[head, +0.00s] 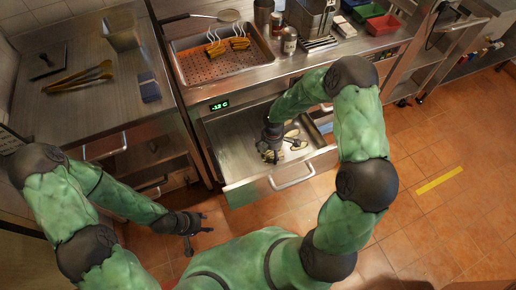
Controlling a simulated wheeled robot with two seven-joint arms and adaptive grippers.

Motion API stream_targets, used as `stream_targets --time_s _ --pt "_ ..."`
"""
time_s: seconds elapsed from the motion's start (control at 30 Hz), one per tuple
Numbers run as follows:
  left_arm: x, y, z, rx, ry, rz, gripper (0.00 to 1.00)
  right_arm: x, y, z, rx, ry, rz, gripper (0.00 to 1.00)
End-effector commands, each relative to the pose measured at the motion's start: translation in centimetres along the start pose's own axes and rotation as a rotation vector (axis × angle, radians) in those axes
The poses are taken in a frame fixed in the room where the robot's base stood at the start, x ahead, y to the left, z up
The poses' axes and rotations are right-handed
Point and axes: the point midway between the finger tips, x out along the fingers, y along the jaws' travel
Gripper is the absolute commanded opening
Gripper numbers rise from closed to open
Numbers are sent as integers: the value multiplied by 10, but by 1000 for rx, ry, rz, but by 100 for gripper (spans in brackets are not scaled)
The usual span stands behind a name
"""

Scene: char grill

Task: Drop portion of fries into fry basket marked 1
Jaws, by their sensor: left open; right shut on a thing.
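My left gripper (188,240) is open and empty, low over the floor in front of the left cabinet.
The drawer front and its handle (292,178) stick out into the floor space. Tongs (80,77) and a dark blue box (149,88) lie on the left counter. A can (289,40) and red and green bins (382,25) stand on the right counter.

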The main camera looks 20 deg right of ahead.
Motion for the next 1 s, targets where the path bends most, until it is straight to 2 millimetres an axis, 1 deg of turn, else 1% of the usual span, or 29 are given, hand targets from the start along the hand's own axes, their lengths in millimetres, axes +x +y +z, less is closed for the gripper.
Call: stream_targets --time_s 0.03,0.1,0.23,0.6,0.7,0.77,0.87,1.0 --pt "-3 1 0 0 0 0 47 -5 -3 6 2 0 1 47" --pt "-5 2 0 0 0 0 47 -7 -7 11 2 0 0 47" --pt "-6 2 0 0 0 0 47 -9 -11 17 0 0 1 47" --pt "-6 2 0 0 0 0 47 -10 -12 18 0 0 1 47" --pt "-6 2 0 0 0 0 47 -13 -10 17 23 -2 3 47" --pt "-6 2 0 0 0 0 47 -18 -8 16 65 -5 4 47" --pt "-6 2 0 0 0 0 47 -33 -3 11 189 -13 9 47" --pt "-6 2 0 0 0 0 47 -64 6 0 457 -22 18 47"
